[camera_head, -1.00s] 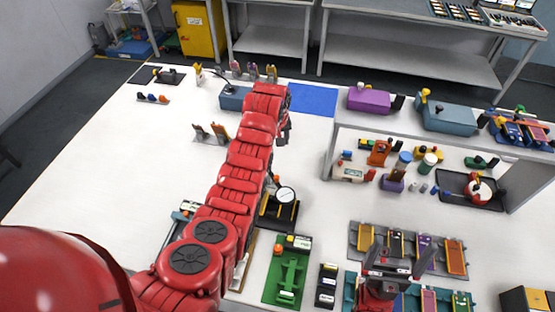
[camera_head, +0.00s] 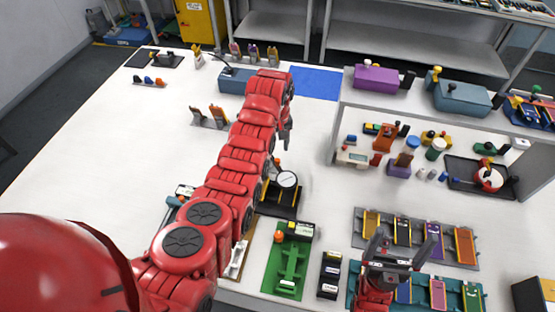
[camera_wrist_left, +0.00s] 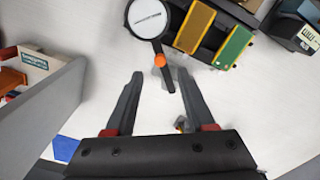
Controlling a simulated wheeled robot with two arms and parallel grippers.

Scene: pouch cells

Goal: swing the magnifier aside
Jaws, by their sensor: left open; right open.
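The magnifier (camera_head: 287,180) has a round pale lens in a dark rim and stands over a black tray with yellow parts beside the green fixture. My left gripper (camera_head: 286,138) is open and empty, beyond the magnifier in the head view. In the wrist view the left gripper (camera_wrist_left: 160,75) has its fingertips on either side of the line to the knob. The knob appears just ahead of them. My right gripper (camera_head: 401,248) is open and empty over the teal rack.
A green fixture (camera_head: 289,265) and a black bin (camera_head: 329,274) stand nearer than the magnifier. A grey shelf (camera_head: 345,115) with several coloured objects is to the right; its panel (camera_wrist_left: 45,120) shows in the wrist view. The white table's left side is mostly clear.

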